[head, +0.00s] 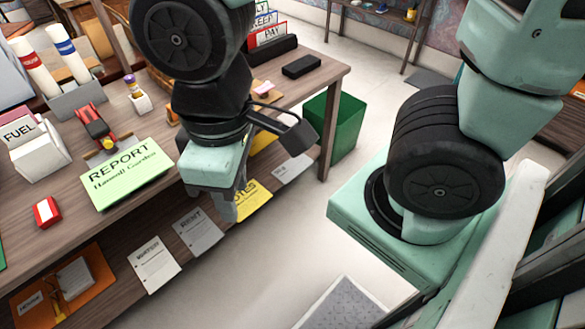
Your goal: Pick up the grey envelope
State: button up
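I cannot pick out a clear grey envelope in the head view. Greyish-white printed sheets lie below the desk's front edge, one (198,233) left of my gripper and another (153,264) further left. A pale sheet (293,170) shows to the right, and a yellow sheet marked NOTES (252,201) is partly behind my gripper. My gripper (228,206) points down at the desk's front edge, right of the green REPORT folder (127,176). Its fingers overlap in this view, and I see nothing held. My arm hides part of the desktop.
The wooden desk (102,228) carries a white FUEL box (38,155), a red block (47,211), a red toy (96,126) and a black box (301,66). A file holder (270,47) stands behind. A green bin (337,122) stands right of the desk.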

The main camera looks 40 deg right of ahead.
aim_at(288, 171)
jog(key=z, duration=0.65)
jog(key=i+z, duration=0.55)
jog(key=z, duration=0.2)
jog(key=i+j+z, duration=0.1)
jog(key=i+z, duration=0.25)
jog(key=i+j, duration=0.15)
